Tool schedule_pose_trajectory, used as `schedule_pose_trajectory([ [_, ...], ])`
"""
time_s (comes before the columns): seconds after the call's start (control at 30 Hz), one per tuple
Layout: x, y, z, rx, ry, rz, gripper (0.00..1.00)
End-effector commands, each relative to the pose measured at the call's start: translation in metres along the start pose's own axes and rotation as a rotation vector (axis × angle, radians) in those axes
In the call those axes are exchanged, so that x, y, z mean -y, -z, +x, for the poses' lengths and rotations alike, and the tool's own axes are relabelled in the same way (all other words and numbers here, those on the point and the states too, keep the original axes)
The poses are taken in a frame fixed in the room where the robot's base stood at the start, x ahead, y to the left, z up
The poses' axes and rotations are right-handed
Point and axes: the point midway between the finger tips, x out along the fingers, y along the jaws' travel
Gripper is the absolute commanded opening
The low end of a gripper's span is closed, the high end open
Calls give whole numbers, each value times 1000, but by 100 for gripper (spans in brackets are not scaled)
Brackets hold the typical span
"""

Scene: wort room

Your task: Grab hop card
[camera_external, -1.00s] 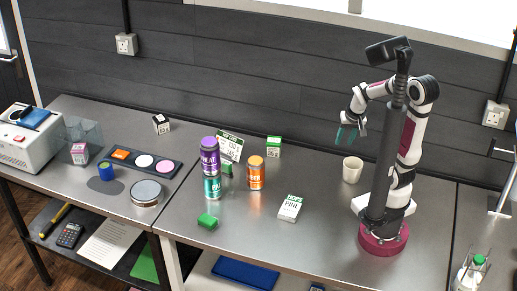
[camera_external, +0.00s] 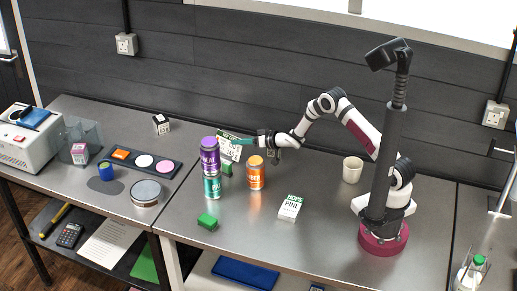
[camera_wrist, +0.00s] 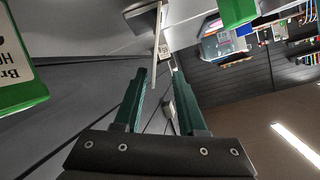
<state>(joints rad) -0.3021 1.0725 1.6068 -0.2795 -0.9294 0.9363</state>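The hop card (camera_external: 230,152), white with dark green print, stands tilted behind the purple and orange cans. Its upper part is partly covered by the green fingers of my gripper (camera_external: 237,140), which reaches in from the right. In the wrist view, my gripper (camera_wrist: 162,75) is open, with a clear gap between its two green fingers. A thin pale upright edge, which looks like the card (camera_wrist: 157,35) seen edge-on, lies in line with the gap, around or just beyond the fingertips. I cannot tell whether either finger touches it.
An orange can (camera_external: 256,173) stands close below my wrist. A white-green box (camera_external: 290,207), a green block (camera_external: 207,221) and a cup (camera_external: 352,170) stand around open tabletop.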

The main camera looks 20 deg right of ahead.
Motion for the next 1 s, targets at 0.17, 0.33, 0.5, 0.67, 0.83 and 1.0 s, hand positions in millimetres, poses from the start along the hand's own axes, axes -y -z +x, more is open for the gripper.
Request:
schedule_pose_trajectory([
  [0.17, -3, 1, 21, -2, 0, 0, 40],
  [0.33, -7, 2, 52, 0, 1, -1, 40],
  [0.5, -8, 3, 59, 0, -1, 0, 40],
  [0.67, -8, 3, 59, 0, -1, 0, 31],
  [0.83, -8, 3, 59, 0, -1, 0, 0],
  [1.0, -8, 3, 58, 0, -1, 0, 0],
])
